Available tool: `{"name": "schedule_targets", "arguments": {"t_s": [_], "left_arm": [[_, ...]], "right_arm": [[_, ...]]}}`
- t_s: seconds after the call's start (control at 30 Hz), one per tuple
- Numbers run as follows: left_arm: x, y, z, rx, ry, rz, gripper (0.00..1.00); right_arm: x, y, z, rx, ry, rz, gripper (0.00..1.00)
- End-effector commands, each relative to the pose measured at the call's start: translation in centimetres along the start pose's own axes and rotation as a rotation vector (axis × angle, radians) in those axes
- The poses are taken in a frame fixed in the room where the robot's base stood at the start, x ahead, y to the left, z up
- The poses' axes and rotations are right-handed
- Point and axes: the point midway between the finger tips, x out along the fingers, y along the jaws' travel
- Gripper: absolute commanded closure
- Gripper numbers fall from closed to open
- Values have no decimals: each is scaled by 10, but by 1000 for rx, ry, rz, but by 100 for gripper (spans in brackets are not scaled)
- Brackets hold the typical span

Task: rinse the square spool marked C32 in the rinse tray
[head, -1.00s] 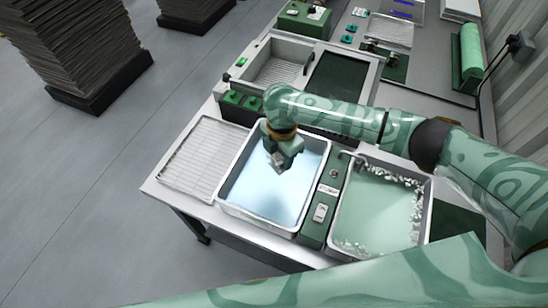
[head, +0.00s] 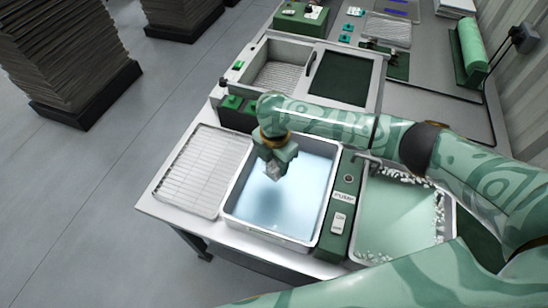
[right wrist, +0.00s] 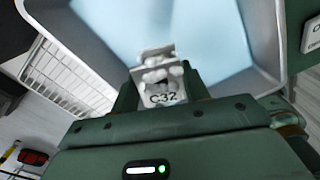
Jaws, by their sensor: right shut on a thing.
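My right gripper (head: 277,158) is shut on a pale square spool (head: 273,170) and holds it over a steel tray (head: 228,205) of clear, light blue liquid. In the right wrist view the spool (right wrist: 158,72) sits between the fingers with the mark C32 facing the camera. White lumps like foam cling to it. A faint dark patch shows in the liquid below. I cannot tell whether the spool touches the liquid. No readable label names the rinse tray. My left gripper is not in view.
A second tray (head: 400,220) of greenish liquid with white foam lies to the right, beyond a green pump panel (head: 341,215). A wire rack (head: 205,165) lies to the left. A further steel basin (head: 280,78) and dark mat (head: 340,78) lie behind.

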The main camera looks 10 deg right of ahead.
Motion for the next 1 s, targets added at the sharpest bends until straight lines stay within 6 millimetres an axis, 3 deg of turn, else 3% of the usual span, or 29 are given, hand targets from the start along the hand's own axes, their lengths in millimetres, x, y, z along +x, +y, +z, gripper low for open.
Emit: {"name": "schedule_targets", "arguments": {"t_s": [0.6, 1.0], "left_arm": [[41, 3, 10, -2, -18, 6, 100], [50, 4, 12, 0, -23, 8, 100]], "right_arm": [[82, 0, 0, 1, 1, -1, 71], [99, 1, 0, 0, 0, 1, 71]]}}
